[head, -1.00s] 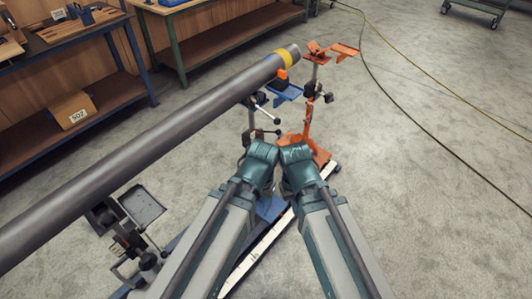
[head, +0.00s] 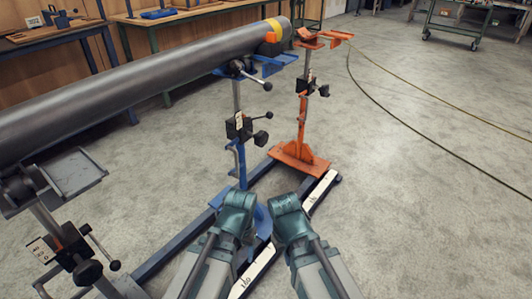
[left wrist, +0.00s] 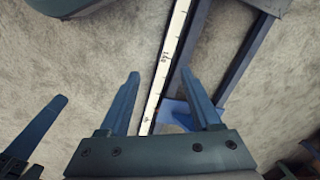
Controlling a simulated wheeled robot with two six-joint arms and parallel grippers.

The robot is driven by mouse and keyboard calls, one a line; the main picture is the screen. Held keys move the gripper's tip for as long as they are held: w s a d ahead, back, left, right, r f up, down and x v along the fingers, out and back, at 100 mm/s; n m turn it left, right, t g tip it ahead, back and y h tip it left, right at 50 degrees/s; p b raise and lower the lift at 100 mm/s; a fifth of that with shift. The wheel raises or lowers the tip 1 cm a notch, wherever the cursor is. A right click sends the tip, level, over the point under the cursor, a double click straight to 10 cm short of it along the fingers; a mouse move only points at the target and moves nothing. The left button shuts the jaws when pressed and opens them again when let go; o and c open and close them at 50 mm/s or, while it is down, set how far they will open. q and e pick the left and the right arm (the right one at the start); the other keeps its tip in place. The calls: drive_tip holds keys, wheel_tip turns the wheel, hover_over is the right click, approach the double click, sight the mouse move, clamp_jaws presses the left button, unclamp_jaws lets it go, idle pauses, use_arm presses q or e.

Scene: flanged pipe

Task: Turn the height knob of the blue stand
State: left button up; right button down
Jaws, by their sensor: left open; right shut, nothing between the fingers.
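The blue stand (head: 241,160) stands upright in the head view, under the far end of the grey pipe (head: 130,80). Its black clamp block (head: 238,127) carries a dark round knob (head: 260,137) on its right and a ball-ended lever above that. My left gripper (head: 237,203) is low in front of the stand, well below the knob and apart from it; its fingers are hidden there. In the left wrist view the left gripper (left wrist: 160,74) is open and empty over the white ruler and blue base. My right gripper (head: 286,205) is beside it, shut, fingers hidden in the head view.
An orange stand (head: 302,110) with its own black knob stands right of the blue one. A white ruler strip (head: 262,265) lies along the rails. A nearer stand with a grey tray (head: 75,172) is at left. Benches line the back; open floor lies right.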

use_arm(q)
drive_tip(key=w+a+f+n+h+b, duration=0.1)
drive_tip(key=w+a+f+n+b, duration=0.2)
drive_tip(key=f+b, duration=0.4)
drive_tip(key=n+t+h+b, duration=0.2)
drive_tip(key=n+t+h, duration=1.05)
drive_tip(key=n, duration=1.65)
approach(261, 139)
drive_tip(key=t+y, duration=0.2)
drive_tip(key=x, duration=1.5)
drive_tip(key=shift+f, duration=0.1)
use_arm(e)
wheel_tip(261, 139, down, 11)
use_arm(q)
drive_tip(key=shift+c, duration=0.2)
use_arm(e)
drive_tip(key=shift+f, duration=0.1)
use_arm(q)
clamp_jaws()
